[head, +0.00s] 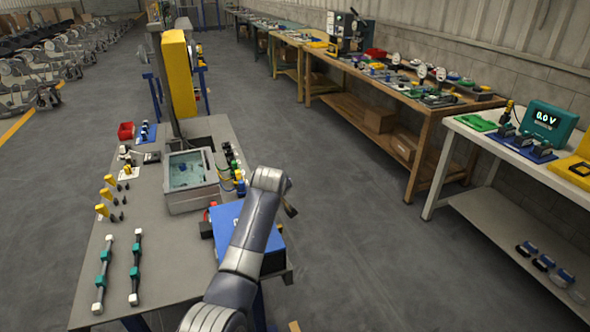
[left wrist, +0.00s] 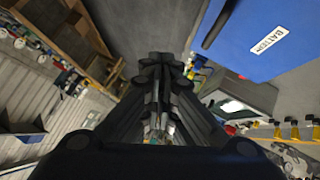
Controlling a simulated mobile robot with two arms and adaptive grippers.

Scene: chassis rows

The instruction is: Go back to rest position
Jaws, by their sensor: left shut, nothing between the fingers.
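My left gripper (left wrist: 160,68) shows in the left wrist view with its dark fingers together and nothing between them. In the head view my arm rises from the bottom middle and bends over at the right edge of the grey workbench (head: 165,275); the gripper is mostly hidden behind it. A blue battery box (head: 226,215) stands on the bench beside the arm and is partly covered by it. It also shows close by at the upper right of the left wrist view (left wrist: 235,55). My right gripper is in neither view.
A grey bin with a glassy top (head: 190,200) stands on the bench behind the battery box. Two rods with green parts (head: 103,270) lie at the front left. A white table (head: 490,140) with a green meter (head: 549,122) is at the right. The floor between is clear.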

